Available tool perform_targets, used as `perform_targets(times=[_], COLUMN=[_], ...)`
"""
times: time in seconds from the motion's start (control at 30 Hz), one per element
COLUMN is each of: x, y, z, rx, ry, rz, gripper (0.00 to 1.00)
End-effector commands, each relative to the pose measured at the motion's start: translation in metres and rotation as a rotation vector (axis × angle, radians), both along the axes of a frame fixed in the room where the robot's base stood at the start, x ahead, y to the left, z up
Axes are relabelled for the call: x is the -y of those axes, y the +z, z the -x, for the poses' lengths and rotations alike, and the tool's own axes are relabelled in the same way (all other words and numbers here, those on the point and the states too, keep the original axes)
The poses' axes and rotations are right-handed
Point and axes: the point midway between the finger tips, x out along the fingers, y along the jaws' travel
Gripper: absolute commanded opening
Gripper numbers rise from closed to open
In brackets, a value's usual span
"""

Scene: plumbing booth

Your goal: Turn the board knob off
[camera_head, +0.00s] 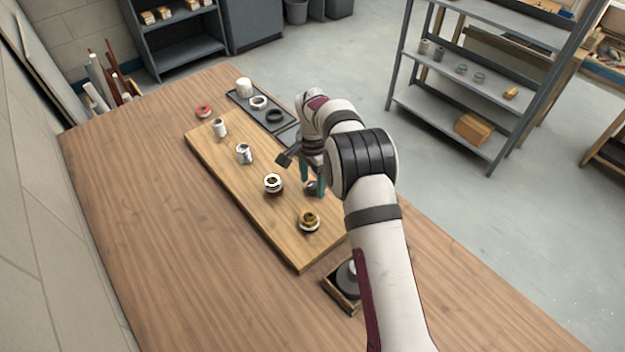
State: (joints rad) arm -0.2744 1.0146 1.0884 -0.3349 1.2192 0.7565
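A long light wooden board (240,185) lies on the table with several fittings standing on it. My gripper (312,181) points down over the board's right edge, its two teal fingers apart. A small dark grey piece (311,188) shows between or just behind the fingers; it may be the board knob, but my gripper and arm partly hide it. I cannot tell whether the fingers touch it.
A dark tray (262,108) with rings lies beyond. A small wooden box (343,288) sits partly behind my arm. The table's left side is clear.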

Motion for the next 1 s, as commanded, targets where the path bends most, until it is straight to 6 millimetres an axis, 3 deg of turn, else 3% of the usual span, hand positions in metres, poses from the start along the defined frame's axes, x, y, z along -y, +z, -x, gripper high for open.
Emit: perform_targets(times=[0.03, 0.37, 0.5, 0.73, 1.0], x=[0.0000, 0.0000, 0.0000, 0.0006, 0.0006], y=[0.0002, 0.0004, 0.0005, 0.0005, 0.0006], z=[0.0000, -0.0001, -0.0001, 0.0002, 0.0001], rx=[0.000, 0.000, 0.000, 0.000, 0.000], ry=[0.000, 0.000, 0.012, 0.253, 0.275], rz=[0.000, 0.000, 0.000, 0.002, 0.002], gripper=[0.58, 0.00, 0.00, 0.00, 0.00])
